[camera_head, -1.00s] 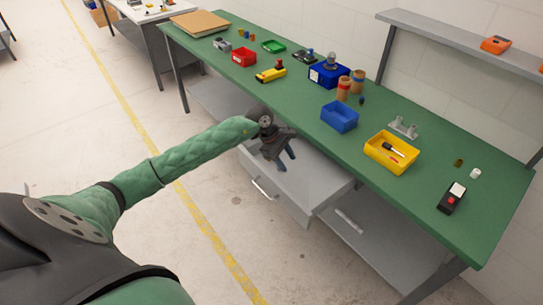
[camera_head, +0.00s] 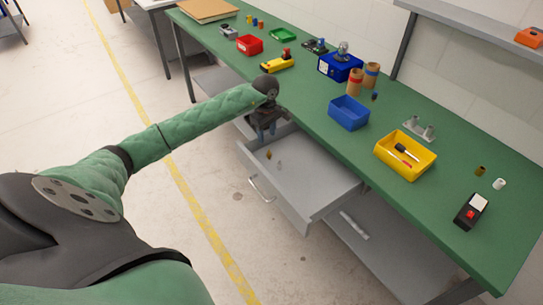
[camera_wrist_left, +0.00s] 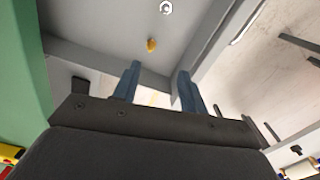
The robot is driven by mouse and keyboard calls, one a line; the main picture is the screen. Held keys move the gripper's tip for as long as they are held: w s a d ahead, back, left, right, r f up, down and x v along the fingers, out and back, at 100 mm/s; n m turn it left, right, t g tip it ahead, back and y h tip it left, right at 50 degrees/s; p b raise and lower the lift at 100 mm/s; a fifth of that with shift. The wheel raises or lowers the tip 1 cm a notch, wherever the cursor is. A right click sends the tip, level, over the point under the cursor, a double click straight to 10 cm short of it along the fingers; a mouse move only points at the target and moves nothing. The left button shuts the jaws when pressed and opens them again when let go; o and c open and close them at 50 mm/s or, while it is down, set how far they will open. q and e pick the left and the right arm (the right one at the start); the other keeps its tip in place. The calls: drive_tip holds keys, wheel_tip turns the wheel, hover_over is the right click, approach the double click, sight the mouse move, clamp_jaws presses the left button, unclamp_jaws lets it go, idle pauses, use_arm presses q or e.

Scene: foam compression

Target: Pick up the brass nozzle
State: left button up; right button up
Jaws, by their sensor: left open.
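A small brass-coloured piece (camera_head: 268,154), which looks like the nozzle, lies in the open grey drawer (camera_head: 315,185) under the bench. It also shows in the left wrist view (camera_wrist_left: 152,44), ahead of the fingertips and between their lines. A small pale ring-like piece (camera_wrist_left: 166,6) lies beyond the brass one. My right gripper is out of view.
The green bench top (camera_head: 330,145) overhangs the drawer's back. On it stand a blue bin (camera_head: 348,113), a yellow bin (camera_head: 404,158) with tools and a black device with a red button (camera_head: 471,212). Another small brass-coloured piece (camera_head: 480,170) stands there. The drawer front and sides form raised walls.

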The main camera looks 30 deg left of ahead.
sight(269, 154)
use_arm(q)
drive_tip(key=f+b, duration=0.1)
drive_tip(key=f, duration=0.1)
drive_tip(key=w+f+b, duration=0.1)
drive_tip(key=f+b, duration=0.1)
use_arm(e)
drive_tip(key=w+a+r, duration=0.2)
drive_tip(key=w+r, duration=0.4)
use_arm(q)
drive_tip(key=shift+f, duration=0.15)
drive_tip(key=shift+w+f+p, duration=0.1)
drive_tip(key=shift+f+p, duration=0.55)
drive_tip(key=shift+f, duration=0.45)
drive_tip(key=f+p, duration=0.3)
drive_tip(key=f, duration=0.1)
drive_tip(key=shift+w+a, duration=0.1)
drive_tip(key=shift+w, duration=0.25)
drive_tip(key=shift+f, duration=0.65)
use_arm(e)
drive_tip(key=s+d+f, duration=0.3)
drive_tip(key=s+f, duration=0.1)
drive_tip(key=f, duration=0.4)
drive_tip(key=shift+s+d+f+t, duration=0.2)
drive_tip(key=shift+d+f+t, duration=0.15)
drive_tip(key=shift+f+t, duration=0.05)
use_arm(q)
clamp_jaws()
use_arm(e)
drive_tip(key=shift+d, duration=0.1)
